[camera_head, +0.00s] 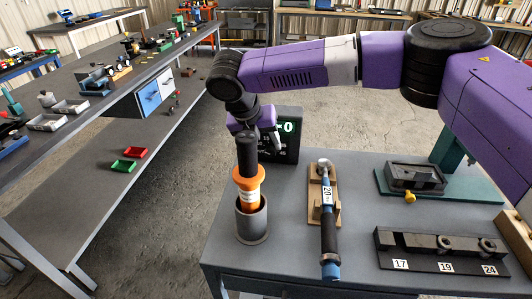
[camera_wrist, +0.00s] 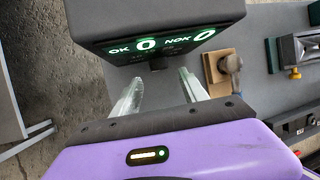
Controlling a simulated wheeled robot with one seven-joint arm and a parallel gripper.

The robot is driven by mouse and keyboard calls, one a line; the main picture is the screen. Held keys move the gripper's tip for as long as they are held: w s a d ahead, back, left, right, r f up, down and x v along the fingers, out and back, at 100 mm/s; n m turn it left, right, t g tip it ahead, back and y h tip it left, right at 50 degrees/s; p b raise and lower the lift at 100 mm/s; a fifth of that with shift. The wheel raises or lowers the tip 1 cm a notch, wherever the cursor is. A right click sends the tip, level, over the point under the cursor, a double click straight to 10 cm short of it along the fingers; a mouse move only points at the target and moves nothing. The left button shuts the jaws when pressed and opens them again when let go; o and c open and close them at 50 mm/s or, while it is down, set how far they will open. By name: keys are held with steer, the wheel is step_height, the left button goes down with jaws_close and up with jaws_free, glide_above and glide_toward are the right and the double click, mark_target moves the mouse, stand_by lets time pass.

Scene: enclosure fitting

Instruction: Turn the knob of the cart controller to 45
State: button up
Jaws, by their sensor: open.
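The cart controller (camera_head: 287,148) is a dark box with a green-lit display at the back left of the cart top. In the wrist view its display (camera_wrist: 160,42) reads OK 0 and NOK 0, with smaller text below too blurred to read. A small black knob (camera_wrist: 158,64) sticks out from its lower front edge. My gripper (camera_wrist: 160,84) is open, its two pale fingers apart, one on either side of the knob in the picture. I cannot tell whether they touch it. In the head view my gripper (camera_head: 268,136) is in front of the controller and hides part of it. The knob's setting is not readable.
An orange and black tool (camera_head: 249,185) stands in a grey cup (camera_head: 251,222) close in front of my gripper. A blue torque wrench (camera_head: 328,215) lies on a wooden holder. A socket rack (camera_head: 440,252) and a green-based fixture (camera_head: 415,180) are to the right.

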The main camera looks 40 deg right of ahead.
mark_target(270, 155)
steer(key=shift+x, duration=2.2)
steer(key=shift+c, duration=0.2)
jaws_close()
